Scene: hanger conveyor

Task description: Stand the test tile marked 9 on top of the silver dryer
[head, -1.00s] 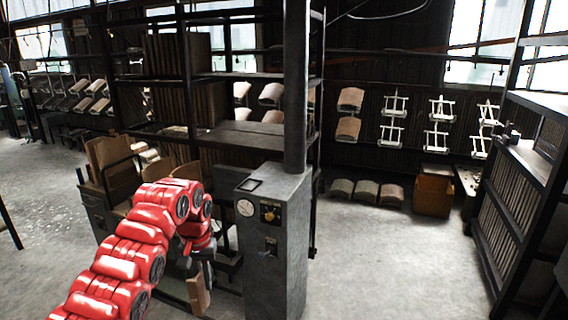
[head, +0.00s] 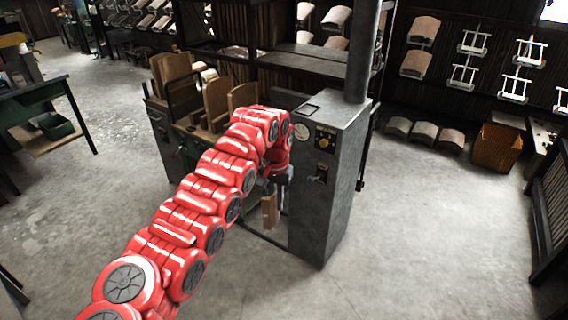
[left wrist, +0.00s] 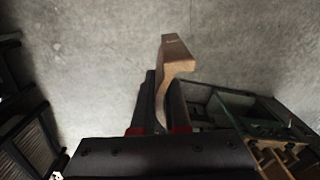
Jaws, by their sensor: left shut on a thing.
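My left gripper (head: 273,187) is shut on a brown curved tile (head: 269,212) and holds it above the floor, left of a grey machine cabinet. In the left wrist view, the tile (left wrist: 173,55) sticks out beyond the dark fingers (left wrist: 163,118), with floor behind it. I cannot read a number on it. Its lower part is hidden between the fingers. My right gripper is not in view.
The grey cabinet (head: 322,190) carries a gauge, knobs and a tall column. Brown boards (head: 215,103) stand beside it. Curved tiles (head: 424,132) and an orange-brown crate (head: 497,148) rest at the back right. The front floor is clear.

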